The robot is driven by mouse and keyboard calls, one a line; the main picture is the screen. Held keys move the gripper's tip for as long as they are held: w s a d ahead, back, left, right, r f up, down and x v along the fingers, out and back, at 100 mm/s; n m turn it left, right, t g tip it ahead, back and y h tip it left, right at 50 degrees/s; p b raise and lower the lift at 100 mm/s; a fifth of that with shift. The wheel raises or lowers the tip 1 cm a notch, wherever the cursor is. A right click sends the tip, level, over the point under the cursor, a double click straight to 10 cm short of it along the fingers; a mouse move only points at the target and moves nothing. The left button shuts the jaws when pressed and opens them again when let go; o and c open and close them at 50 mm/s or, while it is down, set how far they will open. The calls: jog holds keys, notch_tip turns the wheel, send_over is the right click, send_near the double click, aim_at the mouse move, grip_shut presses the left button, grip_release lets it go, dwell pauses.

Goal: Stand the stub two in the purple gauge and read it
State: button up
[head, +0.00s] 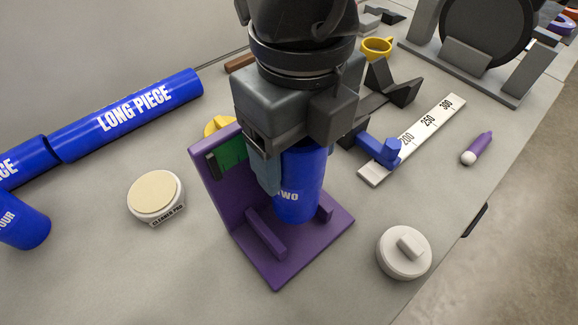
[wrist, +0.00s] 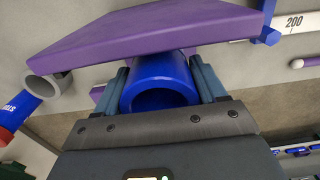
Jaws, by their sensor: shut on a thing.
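The blue stub two (head: 300,185), marked "TWO", stands upright at the purple gauge (head: 319,239), over its base between the low purple ribs. I cannot tell whether its bottom touches the base. My gripper (head: 283,165) is above the gauge, shut on the stub from both sides. In the wrist view the stub (wrist: 160,84) shows its open hollow end between my fingers (wrist: 160,80), beside the purple plate of the gauge (wrist: 160,28). A green panel (head: 232,153) on the gauge's upright plate is partly hidden by my gripper, and no reading is visible.
A white ruler (head: 425,132) with a blue slider (head: 379,150) lies right of the gauge. A round cleaner pad (head: 155,195) is left, a white lidded disc (head: 404,252) front right. Blue pipes (head: 130,113) lie at left. A purple marker (head: 477,148) is near the right edge.

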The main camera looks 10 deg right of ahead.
jog(key=shift+s+a+f, duration=0.1)
jog(key=shift+a+f, duration=0.3)
jog(key=shift+a, duration=0.05)
notch_tip(320, 180, down, 4)
jog(key=shift+r+p, duration=0.15)
jog(key=shift+p, duration=0.35)
jog(key=shift+f+b, duration=0.25)
jog(key=shift+b, duration=0.1)
jog(key=o, duration=1.2)
jog(key=shift+r, duration=0.1)
jog(key=shift+r, duration=0.15)
notch_tip(320, 180, up, 12)
